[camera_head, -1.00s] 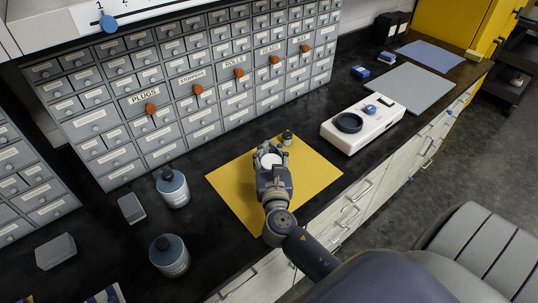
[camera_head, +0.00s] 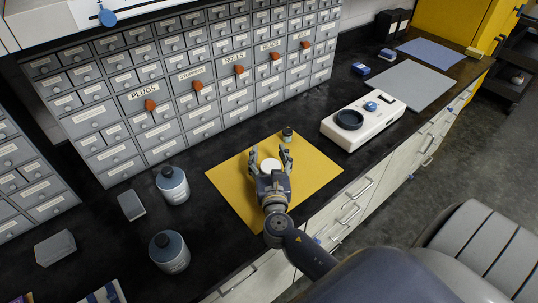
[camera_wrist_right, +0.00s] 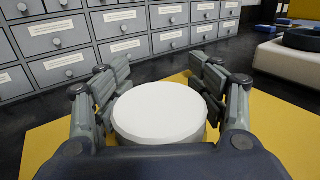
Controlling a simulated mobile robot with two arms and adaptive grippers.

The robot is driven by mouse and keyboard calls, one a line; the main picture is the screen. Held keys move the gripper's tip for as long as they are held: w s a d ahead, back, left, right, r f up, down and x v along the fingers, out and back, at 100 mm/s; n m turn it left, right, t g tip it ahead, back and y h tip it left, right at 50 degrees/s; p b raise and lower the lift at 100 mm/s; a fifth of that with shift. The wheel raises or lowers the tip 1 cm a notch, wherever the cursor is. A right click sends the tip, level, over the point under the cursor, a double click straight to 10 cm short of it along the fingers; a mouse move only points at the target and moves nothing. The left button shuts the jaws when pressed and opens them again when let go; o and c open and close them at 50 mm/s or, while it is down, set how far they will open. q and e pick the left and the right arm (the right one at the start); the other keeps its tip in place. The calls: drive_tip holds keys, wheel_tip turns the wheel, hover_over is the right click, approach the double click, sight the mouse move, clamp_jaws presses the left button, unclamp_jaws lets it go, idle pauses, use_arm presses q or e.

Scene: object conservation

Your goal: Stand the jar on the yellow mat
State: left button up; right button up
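The jar (camera_head: 270,164) has a round white lid and stands upright on the yellow mat (camera_head: 230,181). In the right wrist view the jar (camera_wrist_right: 159,112) sits between the spread fingers, with its lower side partly hidden by my gripper. My right gripper (camera_head: 270,153) is open around the jar, with gaps visible between the fingers and the lid on both sides. The yellow mat also shows in the right wrist view (camera_wrist_right: 50,143). My left gripper is out of view.
A small dark container (camera_head: 287,134) stands at the mat's far edge. A white scale-like device (camera_head: 345,135) is to the right. Two blue-grey bottles (camera_head: 173,187) stand to the left. Labelled drawers (camera_head: 180,90) line the back. Bare mat lies left and right of the gripper.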

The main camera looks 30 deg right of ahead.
drive_tip(key=shift+r, duration=0.25)
drive_tip(key=b+v, duration=0.2)
drive_tip(key=v, duration=0.8)
drive_tip(key=shift+s+a+f, duration=0.15)
drive_tip(key=shift+s, duration=0.2)
drive_tip(key=shift+s+a, duration=0.3)
drive_tip(key=shift+s, duration=0.25)
drive_tip(key=shift+d, duration=0.1)
